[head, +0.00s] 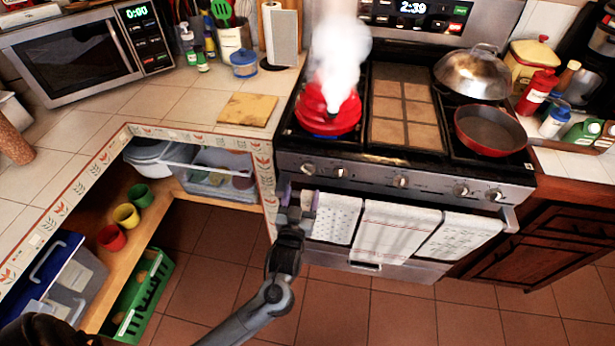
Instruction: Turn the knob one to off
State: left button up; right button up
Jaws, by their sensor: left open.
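The stove (380,158) has a row of several knobs along its front panel. The leftmost knob (308,169) is at the panel's left end, with a second knob (340,172) just right of it. No label shows which one is knob one, and the knob settings are too small to read. A red kettle (328,116) stands on the left burner, giving off thick white steam. My left gripper (300,195) is open and empty, just below the leftmost knob in the picture. Contact with the knob cannot be told. My right gripper is out of view.
Towels (390,232) hang on the oven handle, right beside my left gripper. A red pan (490,130) and a lidded pan (473,73) stand on the right burners. Open shelves (163,212) with cups are at left. The floor in front is clear.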

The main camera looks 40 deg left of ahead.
aim_at(308, 172)
pick_arm(q)
jog(key=b+x, duration=0.2)
jog(key=x, duration=0.6)
jog(key=shift+w+a, duration=0.25)
jog(key=shift+c, duration=0.2)
jog(key=c, duration=1)
jog(key=shift+r+p, duration=0.2)
jog(key=shift+p, duration=0.35)
jog(key=m+p, duration=0.5)
jog(key=p, duration=0.2)
jog(key=shift+d+r, duration=0.1)
jog(key=shift+r, duration=0.05)
jog(key=m+p, duration=0.2)
jog(key=shift+w+m, duration=0.1)
jog(key=shift+m, duration=0.3)
jog(key=shift+f+m+p, duration=0.25)
jog(key=shift+m+p, duration=0.25)
jog(key=shift+f, duration=0.1)
